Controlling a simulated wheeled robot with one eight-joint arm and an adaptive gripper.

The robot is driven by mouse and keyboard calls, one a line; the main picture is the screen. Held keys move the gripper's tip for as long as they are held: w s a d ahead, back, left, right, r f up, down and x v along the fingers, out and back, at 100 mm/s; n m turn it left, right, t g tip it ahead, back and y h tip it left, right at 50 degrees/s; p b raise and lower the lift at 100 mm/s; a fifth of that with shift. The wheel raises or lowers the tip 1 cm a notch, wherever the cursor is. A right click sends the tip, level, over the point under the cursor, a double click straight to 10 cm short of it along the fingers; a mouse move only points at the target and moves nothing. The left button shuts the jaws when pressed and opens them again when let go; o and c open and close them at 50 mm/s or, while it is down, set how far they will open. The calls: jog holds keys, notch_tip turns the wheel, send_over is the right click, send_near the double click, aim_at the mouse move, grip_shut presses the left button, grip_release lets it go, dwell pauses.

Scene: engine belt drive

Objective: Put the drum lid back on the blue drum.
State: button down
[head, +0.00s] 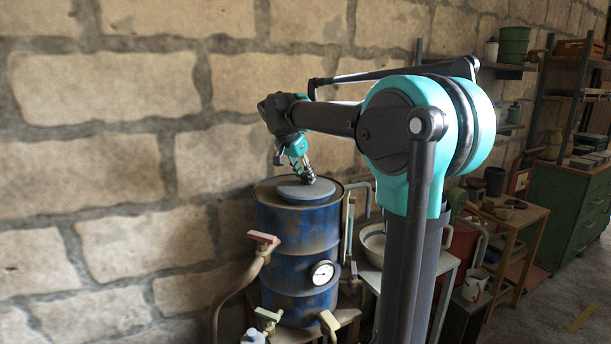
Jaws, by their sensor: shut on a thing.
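The blue drum (285,245) stands upright against the stone wall, scuffed and rusty, with a dial gauge (322,272) on its front. A round grey-blue drum lid (304,193) is at the drum's dark top, inside the outline of its rim. I cannot tell whether it rests there or hangs slightly above. My gripper (296,178) comes down from above at the back of the lid and is shut on it. The exact grip point is too small to make out.
Taps and a curved pipe (235,291) stand in front of the drum. A basin (373,243) on a stand is right of it. A wooden side table (515,219), a green cabinet (565,210) and shelves are further right. My arm hides part of the middle.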

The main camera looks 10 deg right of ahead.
jog(key=c, duration=1.1)
grip_release()
jog(key=shift+c, duration=0.2)
